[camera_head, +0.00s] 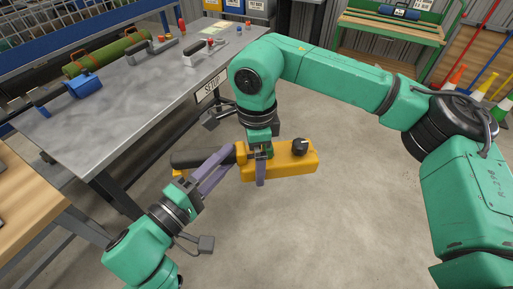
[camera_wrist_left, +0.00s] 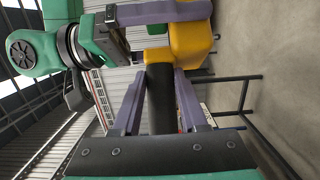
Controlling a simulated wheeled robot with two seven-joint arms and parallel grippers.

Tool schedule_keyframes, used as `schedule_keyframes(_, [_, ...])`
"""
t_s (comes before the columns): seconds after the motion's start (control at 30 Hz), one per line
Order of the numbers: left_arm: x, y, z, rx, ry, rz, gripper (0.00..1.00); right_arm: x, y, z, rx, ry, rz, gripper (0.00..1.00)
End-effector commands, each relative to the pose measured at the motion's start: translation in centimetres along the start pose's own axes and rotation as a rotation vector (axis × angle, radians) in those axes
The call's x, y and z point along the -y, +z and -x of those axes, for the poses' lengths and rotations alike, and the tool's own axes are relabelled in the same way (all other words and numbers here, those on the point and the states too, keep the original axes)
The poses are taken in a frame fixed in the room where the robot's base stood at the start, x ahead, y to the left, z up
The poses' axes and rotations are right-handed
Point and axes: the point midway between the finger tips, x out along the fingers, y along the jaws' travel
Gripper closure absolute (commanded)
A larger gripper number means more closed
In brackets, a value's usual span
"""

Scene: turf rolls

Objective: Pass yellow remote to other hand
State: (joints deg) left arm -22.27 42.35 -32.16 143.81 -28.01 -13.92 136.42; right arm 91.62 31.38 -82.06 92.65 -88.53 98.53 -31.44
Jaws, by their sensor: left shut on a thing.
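The yellow remote (camera_head: 292,164) is a long yellow block with a black knob on top and a black handle (camera_head: 196,158) at its left end. It is held in the air above the floor, in front of the table. My left gripper (camera_head: 228,158) is shut on the handle; the left wrist view shows the black handle (camera_wrist_left: 160,98) between its two fingers. My right gripper (camera_head: 259,172) comes down from above onto the yellow body near the handle. One finger lies across the body in the left wrist view; its other finger is mostly hidden, so its grip is unclear.
A grey metal table (camera_head: 130,90) at the left carries a green cylinder (camera_head: 108,52), a blue tool (camera_head: 84,86) and small parts. A wooden bench (camera_head: 25,200) is at the left edge. A green rack (camera_head: 395,25) and cones stand behind. The concrete floor is clear.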

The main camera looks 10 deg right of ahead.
Motion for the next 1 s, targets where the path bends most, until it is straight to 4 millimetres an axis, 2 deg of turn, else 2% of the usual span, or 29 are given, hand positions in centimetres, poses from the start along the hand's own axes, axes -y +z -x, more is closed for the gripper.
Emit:
schedule_keyframes(0.13, [-0.1,0.0,0.0,0.001,0.003,0.0,1.0,0.0,0.0,0.0,0.0,0.0,0.0,0.0])
schedule_keyframes(0.27, [-0.1,0.0,0.0,0.001,0.003,0.0,1.0,0.0,0.0,0.1,0.0,-0.001,-0.001,0.5])
schedule_keyframes(0.3, [-0.1,0.1,0.0,0.002,0.003,0.0,1.0,0.1,0.0,0.1,0.0,-0.001,-0.001,0.65])
schedule_keyframes(0.37, [-0.1,0.1,0.0,0.002,0.003,0.001,1.0,0.1,0.0,0.1,0.0,-0.001,-0.001,0.88])
schedule_keyframes(0.4, [-0.1,0.1,0.0,0.002,0.003,0.001,0.5,0.1,0.0,0.1,0.001,-0.003,-0.002,0.94])
schedule_keyframes(0.47, [-0.1,0.1,0.0,0.002,0.003,0.001,0.27,0.1,0.0,0.2,0.001,-0.003,-0.002,0.94])
schedule_keyframes(0.5, [-0.1,0.1,0.0,0.002,0.003,0.0,0.23,0.1,0.0,0.2,0.001,-0.002,-0.002,0.94])
schedule_keyframes(0.77, [0.0,0.0,0.0,0.001,0.001,-0.005,0.23,0.0,0.0,0.1,0.001,-0.001,-0.001,0.94])
schedule_keyframes(0.83, [0.1,0.1,0.1,0.009,0.001,-0.061,0.23,0.0,0.0,0.1,0.001,-0.001,0.0,0.94])
schedule_keyframes(0.93, [0.5,0.7,0.3,0.046,0.005,-0.306,0.23,0.0,0.0,0.1,0.001,-0.001,0.0,0.94])
schedule_keyframes(1.0, [1.0,1.4,0.6,0.094,0.019,-0.583,0.23,0.0,0.0,0.1,0.001,-0.001,0.0,0.94])
